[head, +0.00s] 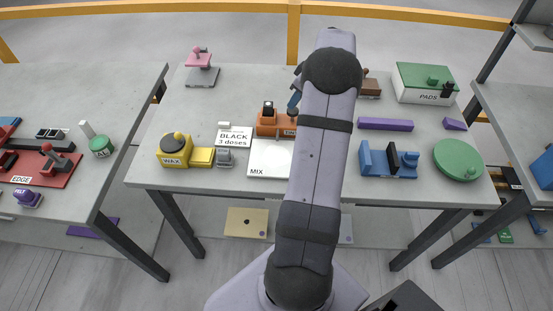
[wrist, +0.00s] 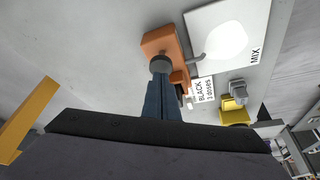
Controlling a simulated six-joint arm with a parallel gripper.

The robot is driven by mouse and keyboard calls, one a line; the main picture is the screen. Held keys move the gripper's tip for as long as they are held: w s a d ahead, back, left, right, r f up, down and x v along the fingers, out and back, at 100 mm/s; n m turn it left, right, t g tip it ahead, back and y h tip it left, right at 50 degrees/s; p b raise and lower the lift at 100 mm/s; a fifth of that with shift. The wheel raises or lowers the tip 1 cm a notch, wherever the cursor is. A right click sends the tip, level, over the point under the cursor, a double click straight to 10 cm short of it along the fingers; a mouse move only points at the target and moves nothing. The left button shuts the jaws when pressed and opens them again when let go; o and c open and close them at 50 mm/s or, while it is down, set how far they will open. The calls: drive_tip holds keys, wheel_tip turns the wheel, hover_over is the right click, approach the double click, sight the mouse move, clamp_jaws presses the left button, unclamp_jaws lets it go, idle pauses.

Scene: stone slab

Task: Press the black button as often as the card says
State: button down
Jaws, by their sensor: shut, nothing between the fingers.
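The card (head: 233,138) reads "BLACK 3 doses"; it also shows in the wrist view (wrist: 204,90). An orange dispenser (head: 266,130) stands behind the white MIX plate (head: 268,160), partly hidden by my arm; in the wrist view the dispenser (wrist: 158,40) has a spout toward the plate (wrist: 228,42). A dark round button (wrist: 160,64) shows on it at my fingertips. My gripper (head: 294,103) is shut and empty, with blue fingers pointing down at the dispenser's right part. I cannot tell whether the tips touch the button.
A pink-handled lever (head: 202,70) is at the back left. Right of my arm are a purple bar (head: 386,124), a blue holder (head: 376,163), a green disc (head: 458,159) and a PADS box (head: 424,82).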

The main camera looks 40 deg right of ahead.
drive_tip(key=shift+r, duration=0.2)
idle(0.4)
wheel_tip(320, 180, up, 6)
drive_tip(key=p, duration=0.3)
drive_tip(key=shift+f+p, duration=0.15)
drive_tip(key=shift+p, duration=0.15)
idle(0.4)
